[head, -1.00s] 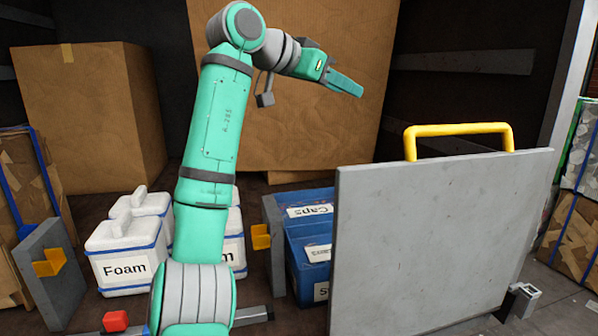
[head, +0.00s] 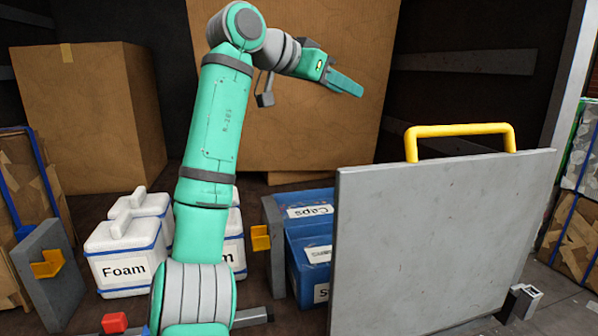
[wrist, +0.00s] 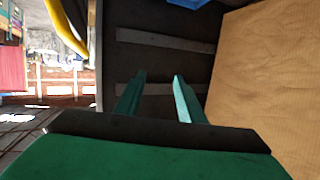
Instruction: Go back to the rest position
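My gripper (head: 346,84) is held high in the head view, in front of a large cardboard box, at the end of my raised green arm. In the wrist view its two green fingers (wrist: 158,95) stand apart with a gap between them. Nothing shows between the fingers, so it is open and empty. It touches nothing that I can see.
A grey panel (head: 430,240) with a yellow handle (head: 460,129) stands at the right. Large cardboard boxes (head: 90,115) are at the back. Air around the gripper looks free.

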